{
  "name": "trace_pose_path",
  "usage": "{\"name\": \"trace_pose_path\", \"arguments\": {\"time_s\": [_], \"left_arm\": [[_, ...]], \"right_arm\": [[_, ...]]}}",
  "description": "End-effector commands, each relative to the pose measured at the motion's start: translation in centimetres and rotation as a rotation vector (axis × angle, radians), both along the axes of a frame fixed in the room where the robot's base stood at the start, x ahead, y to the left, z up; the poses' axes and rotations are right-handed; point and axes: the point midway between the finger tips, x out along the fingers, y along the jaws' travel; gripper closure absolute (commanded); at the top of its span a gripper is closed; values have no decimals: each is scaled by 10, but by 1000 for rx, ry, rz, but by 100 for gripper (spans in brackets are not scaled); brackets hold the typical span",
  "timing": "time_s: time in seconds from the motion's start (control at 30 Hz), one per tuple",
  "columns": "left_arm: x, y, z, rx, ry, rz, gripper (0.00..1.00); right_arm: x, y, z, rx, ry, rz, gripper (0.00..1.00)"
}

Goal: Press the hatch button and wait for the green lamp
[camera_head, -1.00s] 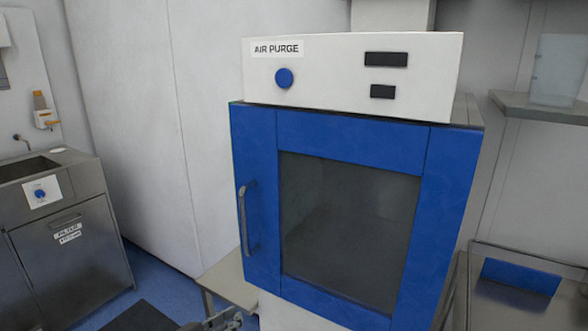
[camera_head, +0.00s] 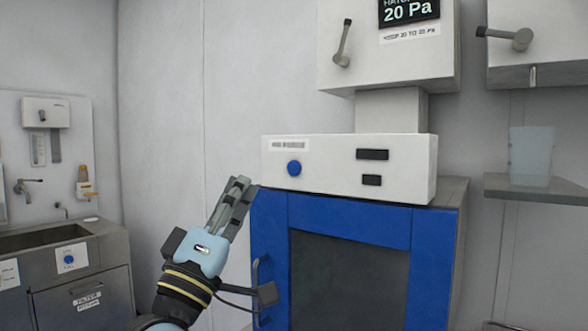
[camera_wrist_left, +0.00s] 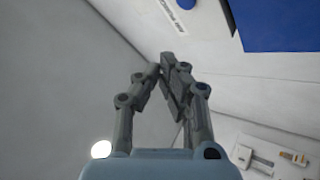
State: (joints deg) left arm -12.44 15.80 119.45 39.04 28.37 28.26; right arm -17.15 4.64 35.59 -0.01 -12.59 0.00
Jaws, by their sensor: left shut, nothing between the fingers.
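The hatch (camera_head: 345,223) has a blue frame, a dark window and a white panel (camera_head: 345,150) on top. The round blue button (camera_head: 294,168) sits on the panel's left part, under a label strip. Two dark rectangles (camera_head: 372,155) are on the panel's right; no green light shows on them. My left gripper (camera_head: 241,184) is shut and empty, pointing up, left of the panel and apart from the button in the picture. In the left wrist view its fingers (camera_wrist_left: 168,62) meet at the tips, with blue hatch surface (camera_wrist_left: 275,25) at upper right. My right gripper is not in view.
Above the hatch hangs a white box with a lever (camera_head: 342,45) and a display (camera_head: 408,10) reading 20 Pa. A shelf (camera_head: 535,188) with a translucent container (camera_head: 530,155) is at right. A steel sink unit (camera_head: 80,270) stands at left.

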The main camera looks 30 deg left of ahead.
Motion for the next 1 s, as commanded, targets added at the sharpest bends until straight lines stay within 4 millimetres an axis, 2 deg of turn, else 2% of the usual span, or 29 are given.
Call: {"name": "trace_pose_path", "arguments": {"time_s": [0.1,0.2,0.57,0.77,1.0], "left_arm": [[-8,-1,19,-22,-46,-16,100],[-11,-1,25,-32,-64,-22,100],[-11,-1,25,-33,-64,-22,100],[3,-2,23,-34,-65,-20,100],[37,-4,22,-34,-65,-21,100]], "right_arm": [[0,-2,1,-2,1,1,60],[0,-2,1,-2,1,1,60],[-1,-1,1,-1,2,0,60],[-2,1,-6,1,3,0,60],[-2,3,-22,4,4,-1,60]]}}
